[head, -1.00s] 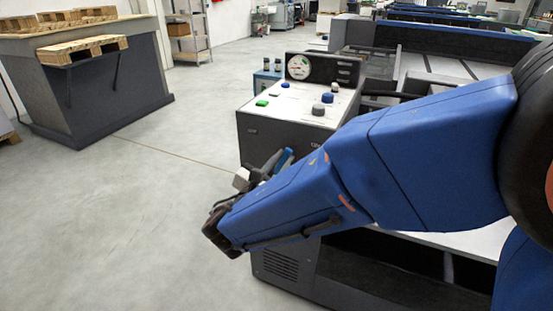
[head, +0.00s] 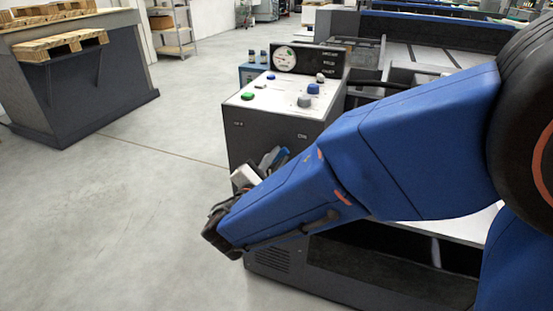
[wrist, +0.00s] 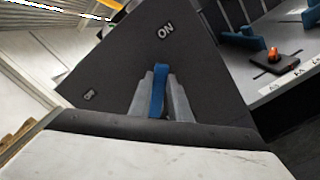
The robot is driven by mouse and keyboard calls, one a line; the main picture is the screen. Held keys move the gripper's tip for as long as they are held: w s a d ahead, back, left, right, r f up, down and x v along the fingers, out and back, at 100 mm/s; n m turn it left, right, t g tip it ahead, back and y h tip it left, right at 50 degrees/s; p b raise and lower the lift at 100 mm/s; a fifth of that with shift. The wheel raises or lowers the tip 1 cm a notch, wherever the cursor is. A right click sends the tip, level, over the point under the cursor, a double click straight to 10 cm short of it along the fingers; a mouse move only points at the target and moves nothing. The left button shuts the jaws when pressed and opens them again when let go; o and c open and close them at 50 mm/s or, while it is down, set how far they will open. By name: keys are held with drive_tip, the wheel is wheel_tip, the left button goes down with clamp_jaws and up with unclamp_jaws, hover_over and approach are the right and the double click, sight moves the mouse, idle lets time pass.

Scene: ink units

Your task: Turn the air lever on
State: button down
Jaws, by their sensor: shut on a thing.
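The air lever (wrist: 158,88) is a blue handle on a dark panel (wrist: 122,62) in the wrist view. My gripper (wrist: 160,98) has its two grey fingers on either side of the lever, shut on it. A white ON label (wrist: 166,30) stands on the panel beyond the lever's tip, slightly right. A smaller white label (wrist: 90,95) is at the left, too small to read surely. The lever's base is hidden behind my gripper. In the head view, my blue arm hides most of the gripper's surroundings at the console's front.
The console (head: 262,135) has colored buttons and a round gauge (head: 285,58) on top. In the wrist view, another blue handle (wrist: 243,38) and an orange-red knob (wrist: 273,53) sit on a surface at right. Open floor (head: 120,220) lies left of the console.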

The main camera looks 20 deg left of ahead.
drive_tip(key=c, duration=1.6)
unclamp_jaws()
drive_tip(key=shift+c, duration=0.2)
drive_tip(key=shift+s, duration=0.15)
drive_tip(key=s+a, duration=0.1)
drive_tip(key=s, duration=1.6)
drive_tip(key=shift+a, duration=0.15)
